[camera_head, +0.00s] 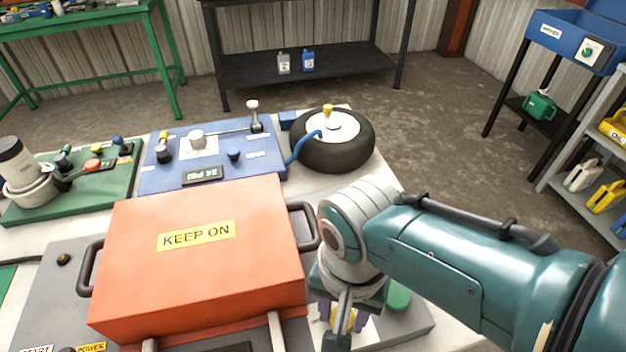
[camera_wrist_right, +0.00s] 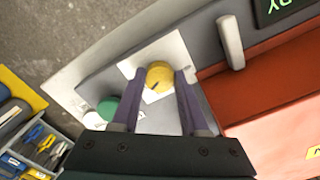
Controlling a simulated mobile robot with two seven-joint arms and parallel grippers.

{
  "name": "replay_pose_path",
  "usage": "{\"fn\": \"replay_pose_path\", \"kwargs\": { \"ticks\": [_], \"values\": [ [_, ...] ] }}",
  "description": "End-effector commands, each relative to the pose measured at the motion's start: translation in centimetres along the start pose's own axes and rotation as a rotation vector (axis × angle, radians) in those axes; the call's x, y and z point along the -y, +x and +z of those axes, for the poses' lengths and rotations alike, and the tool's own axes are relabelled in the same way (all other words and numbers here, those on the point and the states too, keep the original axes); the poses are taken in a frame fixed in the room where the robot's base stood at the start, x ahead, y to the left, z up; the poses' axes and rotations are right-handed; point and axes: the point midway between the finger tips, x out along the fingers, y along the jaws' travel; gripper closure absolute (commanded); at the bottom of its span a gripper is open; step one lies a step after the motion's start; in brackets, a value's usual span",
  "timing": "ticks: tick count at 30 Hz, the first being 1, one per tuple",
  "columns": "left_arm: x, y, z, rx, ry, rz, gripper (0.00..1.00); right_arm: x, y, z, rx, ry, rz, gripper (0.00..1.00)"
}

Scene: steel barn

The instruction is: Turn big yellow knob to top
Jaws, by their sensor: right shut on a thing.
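The big yellow knob (camera_wrist_right: 159,74) sits on a white plate on a grey panel in the right wrist view. A dark mark shows on its face. My right gripper (camera_wrist_right: 160,82) has its two purple fingers on either side of the knob, shut on it. In the head view my right gripper (camera_head: 342,318) points down over the panel, right of the orange box, and hides most of the knob. My left gripper is not in view.
An orange box (camera_head: 200,262) labelled "KEEP ON", with dark side handles, stands left of my gripper. A green button (camera_wrist_right: 108,108) is beside the knob. A blue board (camera_head: 215,165) and a tire (camera_head: 352,157) are farther back. A tool bin (camera_wrist_right: 38,142) shows lower left in the wrist view.

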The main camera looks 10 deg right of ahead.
Motion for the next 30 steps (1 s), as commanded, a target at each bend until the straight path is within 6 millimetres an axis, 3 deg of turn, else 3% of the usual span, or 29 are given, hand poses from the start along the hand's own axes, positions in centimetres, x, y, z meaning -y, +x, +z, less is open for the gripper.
{"fn": "replay_pose_path", "kwargs": {
  "ticks": [1, 2, 9, 19, 30],
  "values": [
    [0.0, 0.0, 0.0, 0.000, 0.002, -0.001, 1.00, 0.1, -0.1, -0.1, -0.002, 0.002, -0.002, 1.00],
    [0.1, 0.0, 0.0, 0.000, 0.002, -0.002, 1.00, 0.1, -0.1, -0.1, -0.002, 0.002, -0.002, 0.55],
    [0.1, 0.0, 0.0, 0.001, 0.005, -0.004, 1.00, 0.0, 0.0, -0.1, -0.001, 0.001, -0.001, 0.28],
    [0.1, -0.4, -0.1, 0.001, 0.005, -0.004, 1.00, 0.0, -0.6, 0.0, -0.001, 0.000, -0.001, 0.26],
    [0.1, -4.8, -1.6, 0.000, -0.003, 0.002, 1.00, 0.0, -7.6, -0.1, -0.002, 0.000, -0.002, 0.26]
  ]
}}
